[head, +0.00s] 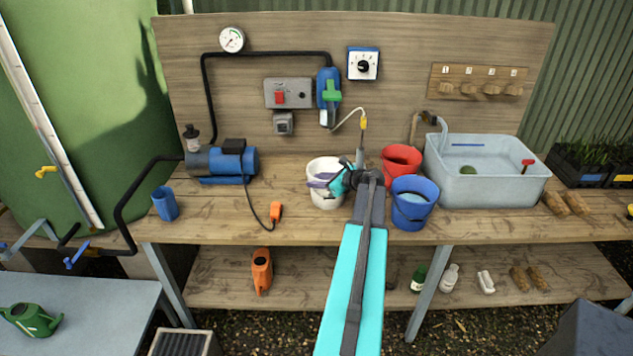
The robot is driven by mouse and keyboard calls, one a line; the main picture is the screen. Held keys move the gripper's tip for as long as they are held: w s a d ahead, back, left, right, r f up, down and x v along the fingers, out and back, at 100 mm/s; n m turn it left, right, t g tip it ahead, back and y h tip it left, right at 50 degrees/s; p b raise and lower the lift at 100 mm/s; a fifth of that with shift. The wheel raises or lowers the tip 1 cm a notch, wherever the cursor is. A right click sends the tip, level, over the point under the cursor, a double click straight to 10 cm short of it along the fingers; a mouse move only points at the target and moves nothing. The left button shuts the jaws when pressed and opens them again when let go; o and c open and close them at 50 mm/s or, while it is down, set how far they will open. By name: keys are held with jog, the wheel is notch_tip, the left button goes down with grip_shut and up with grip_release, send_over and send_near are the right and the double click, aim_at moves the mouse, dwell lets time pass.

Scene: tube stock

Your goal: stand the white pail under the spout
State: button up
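The white pail (325,196) stands upright on the bench, below and in front of a blue fitting with a green handle (330,94). A pale spout (325,118) points down from this fitting. I cannot tell whether the pail is directly under it. My gripper (338,178) is at the pail's right side, overlapping its rim and opening in the head view. Something purple shows at the pail's mouth. My wrist hides the pail's right edge, and I cannot tell whether the fingers touch or hold the pail.
A red pail (401,157) and a blue pail (411,213) with pale contents stand close to the right. A grey basin (485,184) is farther right. A blue pump (221,163), an orange plug (275,212) and a blue cup (165,204) are left. Bare bench lies left of the white pail.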

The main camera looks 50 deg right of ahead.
jog(key=shift+r, duration=0.1)
jog(key=shift+s+r, duration=0.2)
jog(key=shift+s, duration=0.25)
jog(key=b+v, duration=0.3)
jog(key=v, duration=0.9)
jog(key=shift+s+r+b, duration=0.2)
jog(key=shift+s+b, duration=0.1)
jog(key=shift+s, duration=0.05)
jog(key=shift+a, duration=0.1)
